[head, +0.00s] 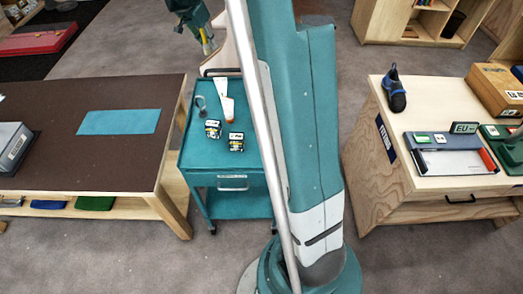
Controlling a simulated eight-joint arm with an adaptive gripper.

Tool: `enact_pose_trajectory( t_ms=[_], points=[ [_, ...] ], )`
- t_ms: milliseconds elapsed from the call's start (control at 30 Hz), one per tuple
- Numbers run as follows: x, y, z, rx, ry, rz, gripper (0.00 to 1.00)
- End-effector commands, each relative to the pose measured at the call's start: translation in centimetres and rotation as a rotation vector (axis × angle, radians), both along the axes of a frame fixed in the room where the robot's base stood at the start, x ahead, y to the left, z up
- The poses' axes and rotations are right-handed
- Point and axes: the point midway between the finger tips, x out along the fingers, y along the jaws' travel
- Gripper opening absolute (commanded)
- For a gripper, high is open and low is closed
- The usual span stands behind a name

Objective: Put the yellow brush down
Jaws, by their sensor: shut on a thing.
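My gripper (201,27) is at the top of the head view, beyond the teal trolley, pointing down. It is shut on the yellow brush (204,37), of which only a thin yellow strip shows below the fingers. The brush is held in the air, apart from any surface I can make out. Its bristles and most of its length are hidden or too small to tell.
The teal trolley (190,155) holds a metal ring-like piece, a white tube and two small dark boxes. Left of it is a brown-topped table (60,150) with a teal mat (119,122). Right is a wooden counter (440,184) with a blue shoe (394,94).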

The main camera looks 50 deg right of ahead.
Motion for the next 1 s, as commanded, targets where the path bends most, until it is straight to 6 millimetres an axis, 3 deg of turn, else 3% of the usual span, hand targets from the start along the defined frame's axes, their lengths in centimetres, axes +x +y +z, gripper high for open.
enact_pose_trajectory(
  t_ms=[500,1000],
  points=[
    [-9.6,0.9,1.5,0.002,-0.01,-0.046,0.04],
    [-19.0,2.2,1.6,0.004,-0.019,-0.089,0.04]
  ],
)
